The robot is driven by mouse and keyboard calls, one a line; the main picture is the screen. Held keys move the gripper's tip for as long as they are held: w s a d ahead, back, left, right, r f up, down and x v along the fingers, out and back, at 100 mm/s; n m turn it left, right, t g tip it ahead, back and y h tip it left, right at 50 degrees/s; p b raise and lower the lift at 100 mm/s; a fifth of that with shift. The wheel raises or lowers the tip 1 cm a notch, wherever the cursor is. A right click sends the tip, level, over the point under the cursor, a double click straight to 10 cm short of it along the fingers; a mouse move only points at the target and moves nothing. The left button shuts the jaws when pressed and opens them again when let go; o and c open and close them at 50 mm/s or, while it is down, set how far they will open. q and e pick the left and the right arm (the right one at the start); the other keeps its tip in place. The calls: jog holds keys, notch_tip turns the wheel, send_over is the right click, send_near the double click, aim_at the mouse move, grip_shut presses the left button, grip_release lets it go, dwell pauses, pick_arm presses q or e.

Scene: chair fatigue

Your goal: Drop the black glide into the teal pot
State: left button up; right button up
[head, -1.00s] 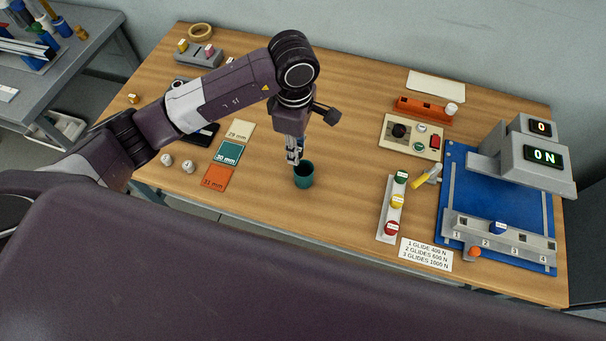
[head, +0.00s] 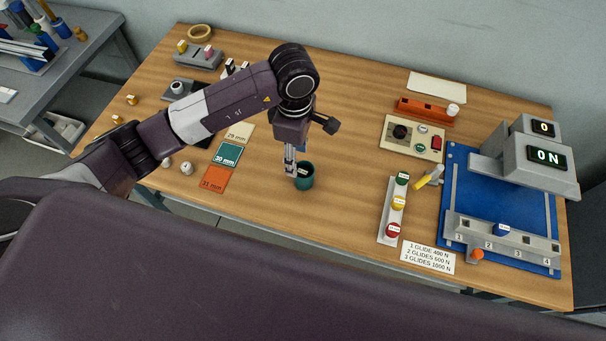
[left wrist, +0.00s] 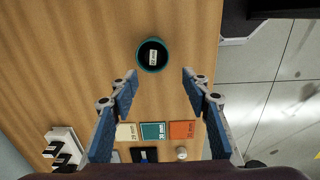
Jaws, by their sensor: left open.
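The teal pot (head: 304,184) stands upright on the wooden table; it also shows in the left wrist view (left wrist: 139,63). My left gripper (head: 290,168) points down beside the pot's left rim in the head view. In the left wrist view its fingers (left wrist: 160,77) are spread wide with nothing between them, and the pot is beyond the fingertips. My right gripper is not in view.
Three size cards, including the orange one (head: 215,179), lie left of the pot. A rack of coloured glides (head: 396,209) and the blue press (head: 500,200) stand to the right. Table around the pot is bare. The table's front edge is close below it.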

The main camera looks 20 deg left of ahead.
pick_arm(q)
notch_tip(320, 180, up, 12)
dwell(0.5)
dwell(0.3)
